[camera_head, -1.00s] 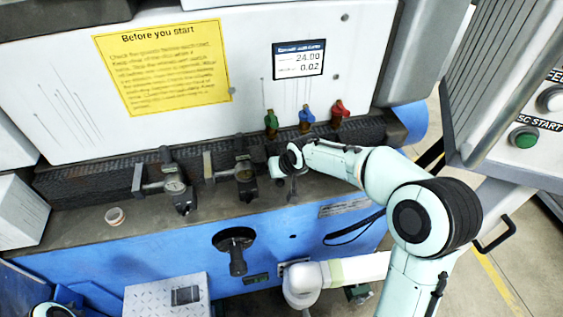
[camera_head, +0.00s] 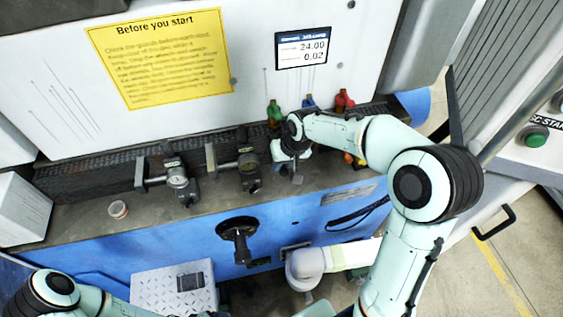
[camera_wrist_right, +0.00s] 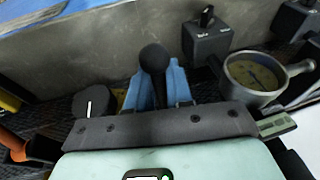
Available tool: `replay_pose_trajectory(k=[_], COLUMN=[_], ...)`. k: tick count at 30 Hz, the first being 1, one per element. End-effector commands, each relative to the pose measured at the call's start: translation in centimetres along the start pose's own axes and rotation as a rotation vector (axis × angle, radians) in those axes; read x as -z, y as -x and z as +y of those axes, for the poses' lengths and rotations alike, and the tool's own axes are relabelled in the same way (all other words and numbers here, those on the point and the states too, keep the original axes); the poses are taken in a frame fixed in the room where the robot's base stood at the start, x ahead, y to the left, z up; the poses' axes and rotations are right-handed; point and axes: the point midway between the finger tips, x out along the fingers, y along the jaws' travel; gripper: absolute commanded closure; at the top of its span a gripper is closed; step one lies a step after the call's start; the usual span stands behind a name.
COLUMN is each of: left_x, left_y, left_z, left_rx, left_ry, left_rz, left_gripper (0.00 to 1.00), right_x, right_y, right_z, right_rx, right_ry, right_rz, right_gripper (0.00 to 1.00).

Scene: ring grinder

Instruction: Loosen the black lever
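In the right wrist view, a black lever with a rounded knob (camera_wrist_right: 153,60) stands up in front of my right gripper (camera_wrist_right: 155,90). The gripper's bluish fingers show on either side of the lever's lower shaft. I cannot tell whether they press on it. In the head view my right gripper (camera_head: 295,168) points down at the machine ledge, right of the dial gauges, and its wrist hides most of the lever. My left arm (camera_head: 52,290) shows at the lower left, but its fingers are not visible.
Dial gauges on stands (camera_head: 177,181) (camera_head: 249,171) are on the ledge left of the right gripper. Green (camera_head: 274,112) and red (camera_head: 344,100) valves are behind it. A black handle (camera_head: 238,240) sticks out of the blue front.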

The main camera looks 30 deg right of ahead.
Motion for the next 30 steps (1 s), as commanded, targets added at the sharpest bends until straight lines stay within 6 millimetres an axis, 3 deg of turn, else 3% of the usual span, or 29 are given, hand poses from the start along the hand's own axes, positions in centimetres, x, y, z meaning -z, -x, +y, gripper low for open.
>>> replay_pose_trajectory(k=[14, 30], left_x=[0.0, 0.2], left_y=[0.0, 0.2], left_z=[0.0, 0.2], left_rx=[0.0, -0.001], left_ry=[0.0, -0.001], left_rz=[0.0, 0.003], left_gripper=[0.2, 0.2], right_x=[0.1, 0.1], right_y=[0.9, 11.7], right_z=[-0.1, -0.1], right_rx=[0.001, 0.001], right_ry=[0.0, 0.0], right_rz=[0.003, 0.003], right_gripper=[0.64, 0.64])
